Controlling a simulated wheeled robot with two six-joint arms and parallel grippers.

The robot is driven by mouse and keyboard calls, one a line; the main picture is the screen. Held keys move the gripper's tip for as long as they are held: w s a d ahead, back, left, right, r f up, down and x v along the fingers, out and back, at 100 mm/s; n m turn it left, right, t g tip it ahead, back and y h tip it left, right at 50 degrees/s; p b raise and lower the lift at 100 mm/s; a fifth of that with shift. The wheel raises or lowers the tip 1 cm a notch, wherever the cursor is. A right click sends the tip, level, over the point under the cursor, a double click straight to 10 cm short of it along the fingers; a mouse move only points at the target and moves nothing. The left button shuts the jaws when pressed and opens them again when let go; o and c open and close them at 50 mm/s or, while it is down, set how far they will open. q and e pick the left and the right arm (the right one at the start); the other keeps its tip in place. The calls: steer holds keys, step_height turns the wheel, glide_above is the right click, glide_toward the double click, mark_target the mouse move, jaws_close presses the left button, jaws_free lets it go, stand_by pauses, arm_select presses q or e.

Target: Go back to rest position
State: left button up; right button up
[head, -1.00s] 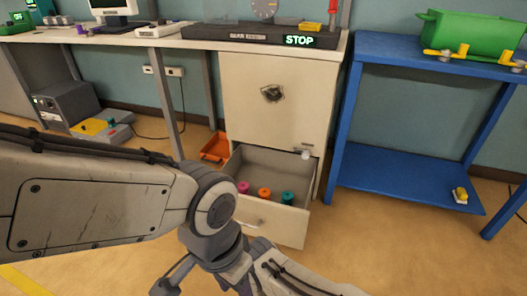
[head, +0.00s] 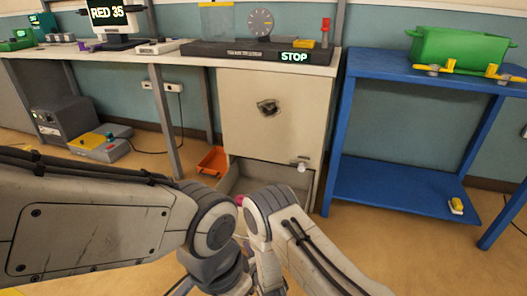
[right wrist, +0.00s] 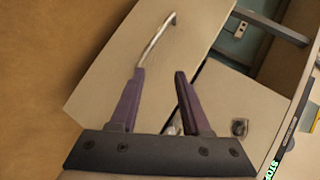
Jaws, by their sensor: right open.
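My right gripper shows in the right wrist view (right wrist: 160,75), its two purple fingers apart with nothing between them. They stand before a pale drawer front (right wrist: 110,95) with a curved metal handle (right wrist: 157,45); contact cannot be told. In the head view my right arm comes in from the lower right and bends in front of the open drawer (head: 232,178), hiding most of it. My left arm enters from the left edge and bends near the middle; its gripper is not visible.
The pale cabinet (head: 285,120) stands under the workbench (head: 165,58), with an orange tray (head: 212,160) on the floor beside it. A blue shelf table (head: 400,185) stands at right, bearing a green bin (head: 460,48).

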steer(key=d+r+n+g+h, duration=0.3)
steer(key=d+r+n+g, duration=0.15)
steer(key=d+r, duration=0.85)
steer(key=s+d+r+n+g, duration=0.2)
steer(key=s+d+r, duration=0.15)
steer(key=s, duration=0.25)
steer(key=s+d+r+n+g+h, duration=0.1)
steer(key=s+d+r+n, duration=0.15)
steer(key=s+r, duration=0.3)
steer(key=s+d+r+n+g, duration=0.2)
steer(key=s+d+r, duration=0.2)
steer(key=s, duration=0.2)
steer(key=s+a+r+n+g+p, duration=0.1)
steer(key=s+a+r+n+p, duration=0.1)
steer(key=s+a+r+n, duration=0.4)
steer(key=s+a+r+n+g+p, duration=0.1)
steer(key=s+a+r+p, duration=0.15)
steer(key=s+a, duration=0.55)
step_height(320, 180, up, 39)
steer(key=p, duration=3.7)
steer(key=shift+s+d+y, duration=0.2)
steer(key=shift+s+y, duration=0.1)
steer(key=shift+f, duration=0.1)
